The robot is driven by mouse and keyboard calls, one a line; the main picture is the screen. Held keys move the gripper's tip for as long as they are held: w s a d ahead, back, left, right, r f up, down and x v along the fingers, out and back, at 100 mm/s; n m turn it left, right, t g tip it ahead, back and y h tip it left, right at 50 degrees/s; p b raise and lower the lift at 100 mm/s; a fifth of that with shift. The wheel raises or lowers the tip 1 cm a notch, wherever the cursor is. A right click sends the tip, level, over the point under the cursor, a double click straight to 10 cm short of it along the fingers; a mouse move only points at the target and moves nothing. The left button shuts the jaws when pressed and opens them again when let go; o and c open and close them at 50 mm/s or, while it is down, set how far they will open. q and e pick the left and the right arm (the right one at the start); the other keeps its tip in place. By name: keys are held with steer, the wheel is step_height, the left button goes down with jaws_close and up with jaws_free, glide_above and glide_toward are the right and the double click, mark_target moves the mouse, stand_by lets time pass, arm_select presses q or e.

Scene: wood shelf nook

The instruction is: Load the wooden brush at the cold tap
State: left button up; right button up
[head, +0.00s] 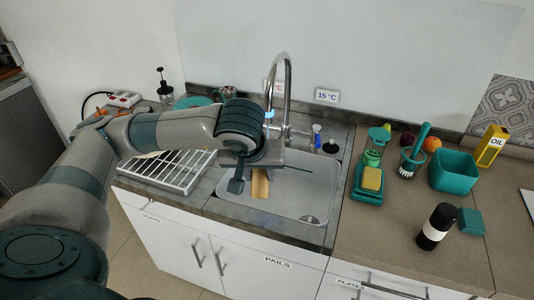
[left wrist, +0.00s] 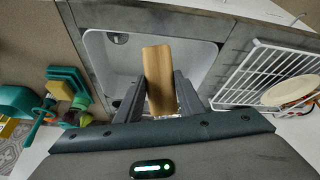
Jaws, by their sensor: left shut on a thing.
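My left gripper (head: 250,178) is over the sink, shut on the wooden brush (head: 260,184). In the left wrist view the brush (left wrist: 158,78) stands out between the two fingers (left wrist: 158,100) as a plain light-brown block. Its bristles cannot be made out. The chrome tap (head: 288,85) arches behind the gripper, its spout end coming down just above my wrist. A blue-topped lever (head: 317,130) stands right of the tap's base, below the "15 °C" sign (head: 326,96). No running water can be made out. My right gripper is not in view.
The sink basin (head: 290,206) is open below the gripper. A white wire rack (head: 165,172) lies left of it. Right of it stand a teal sponge holder (head: 366,194), a scrub brush (head: 414,150), a teal bin (head: 453,172) and a black-and-white bottle (head: 437,227).

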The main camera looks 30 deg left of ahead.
arm_select(q)
steer(key=shift+s+d+r, duration=0.2)
steer(key=shift+s+r, duration=0.2)
steer(key=shift+s, duration=0.1)
steer(key=shift+s+d+r, duration=0.2)
steer(key=shift+s+r, duration=0.2)
steer(key=shift+s, duration=0.05)
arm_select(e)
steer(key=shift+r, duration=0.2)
arm_select(q)
steer(key=shift+w+d, duration=0.15)
steer(key=shift+d, duration=0.05)
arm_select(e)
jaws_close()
arm_select(q)
steer(key=w+d+f+m+h, duration=0.2)
steer(key=w+d+m, duration=0.4)
steer(key=d, duration=0.4)
steer(key=shift+w+h, duration=0.3)
steer(key=shift+w, duration=0.3)
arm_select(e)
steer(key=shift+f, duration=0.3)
arm_select(q)
steer(key=shift+a, duration=0.1)
